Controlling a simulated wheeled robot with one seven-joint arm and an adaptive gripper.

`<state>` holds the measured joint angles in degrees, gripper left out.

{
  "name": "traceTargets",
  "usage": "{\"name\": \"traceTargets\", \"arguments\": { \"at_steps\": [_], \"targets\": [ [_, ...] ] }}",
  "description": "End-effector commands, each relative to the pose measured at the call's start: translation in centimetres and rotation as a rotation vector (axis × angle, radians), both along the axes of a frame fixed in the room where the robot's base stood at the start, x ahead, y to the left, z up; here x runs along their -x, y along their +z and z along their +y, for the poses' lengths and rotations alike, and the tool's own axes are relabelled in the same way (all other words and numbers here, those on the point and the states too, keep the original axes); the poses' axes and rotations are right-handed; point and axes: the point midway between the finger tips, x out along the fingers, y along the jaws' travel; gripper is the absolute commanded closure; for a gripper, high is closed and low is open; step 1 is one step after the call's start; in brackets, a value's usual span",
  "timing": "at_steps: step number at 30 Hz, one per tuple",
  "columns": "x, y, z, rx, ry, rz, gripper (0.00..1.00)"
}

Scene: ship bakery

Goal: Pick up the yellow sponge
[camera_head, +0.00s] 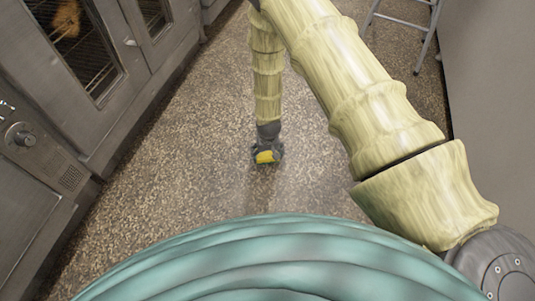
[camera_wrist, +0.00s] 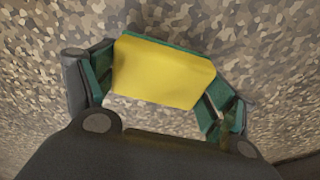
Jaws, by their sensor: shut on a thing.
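The yellow sponge (camera_wrist: 162,72) has a thin green layer along its far edge. It sits between the two fingers of my gripper (camera_wrist: 160,85) in the wrist view, with a finger against each end. In the head view my gripper (camera_head: 267,152) hangs low over the speckled floor, and the sponge (camera_head: 265,157) shows as a small yellow patch in it. My gripper is shut on the sponge. I cannot tell whether the sponge touches the floor.
Steel ovens (camera_head: 75,45) with glass doors stand along the left. A metal stepladder (camera_head: 428,35) stands at the upper right, beside a grey wall panel (camera_head: 490,90). The speckled floor (camera_head: 190,130) around my gripper is clear.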

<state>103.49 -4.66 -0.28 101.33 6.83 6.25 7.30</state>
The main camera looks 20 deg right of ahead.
Motion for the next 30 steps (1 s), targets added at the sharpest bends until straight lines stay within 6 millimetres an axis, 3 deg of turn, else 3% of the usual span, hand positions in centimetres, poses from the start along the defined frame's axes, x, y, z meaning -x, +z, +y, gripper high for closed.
{"name": "traceTargets", "arguments": {
  "at_steps": [1,3,15,21,30],
  "targets": [
    [0.0,1.3,0.0,0.000,0.000,0.000,0.35],
    [0.7,1.8,0.0,0.000,0.000,0.004,0.35],
    [10.3,2.6,0.6,0.000,0.000,0.005,0.35],
    [13.8,2.8,0.9,0.000,0.000,0.003,0.35],
    [15.9,2.7,1.0,0.000,0.000,0.000,0.35]
  ]
}}
